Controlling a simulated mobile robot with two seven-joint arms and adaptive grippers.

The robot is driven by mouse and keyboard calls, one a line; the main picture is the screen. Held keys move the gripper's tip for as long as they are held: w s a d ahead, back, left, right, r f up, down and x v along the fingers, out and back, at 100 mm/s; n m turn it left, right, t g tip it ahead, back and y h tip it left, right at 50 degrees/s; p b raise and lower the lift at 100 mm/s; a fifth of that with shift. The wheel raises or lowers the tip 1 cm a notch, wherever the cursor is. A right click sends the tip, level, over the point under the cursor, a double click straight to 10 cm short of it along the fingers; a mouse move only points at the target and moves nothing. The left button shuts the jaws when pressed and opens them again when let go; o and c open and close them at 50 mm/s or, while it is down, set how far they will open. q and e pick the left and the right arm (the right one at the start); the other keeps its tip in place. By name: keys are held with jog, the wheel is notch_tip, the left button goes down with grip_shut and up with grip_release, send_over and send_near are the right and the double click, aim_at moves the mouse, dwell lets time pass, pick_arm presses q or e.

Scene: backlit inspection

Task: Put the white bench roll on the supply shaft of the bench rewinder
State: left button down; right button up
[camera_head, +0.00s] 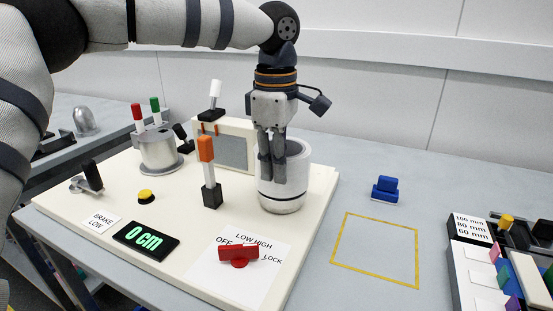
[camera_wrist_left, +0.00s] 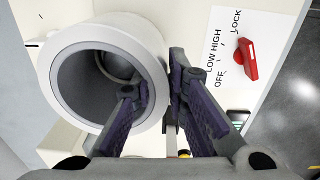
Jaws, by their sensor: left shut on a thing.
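The white bench roll (camera_head: 290,190) stands upright at the right part of the cream rewinder base (camera_head: 120,175). My left gripper (camera_head: 283,180) comes down on it from above and is shut on its wall. In the left wrist view the gripper (camera_wrist_left: 160,95) has one finger inside the hollow core and one outside the roll (camera_wrist_left: 80,48). A grey rounded part (camera_wrist_left: 118,66) shows inside the core; I cannot tell whether it is the supply shaft or how far down the roll sits. My right gripper is not in view.
An orange-tipped lever (camera_head: 206,150) stands just left of the roll. A red switch (camera_head: 238,254) and a 0 cm display (camera_head: 146,241) are at the front. A metal drum (camera_head: 159,150) stands left. A blue block (camera_head: 385,189) and yellow-outlined bare area (camera_head: 375,250) lie right.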

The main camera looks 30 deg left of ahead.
pick_arm(q)
jog(key=shift+f, duration=0.45)
jog(key=shift+f, duration=0.15)
dwell(1.6)
jog(key=shift+r, duration=1.85)
jog(key=shift+a, duration=0.1)
jog(key=shift+f, duration=0.45)
jog(key=shift+f, duration=0.35)
jog(key=shift+f, duration=0.35)
jog(key=shift+f, duration=0.6)
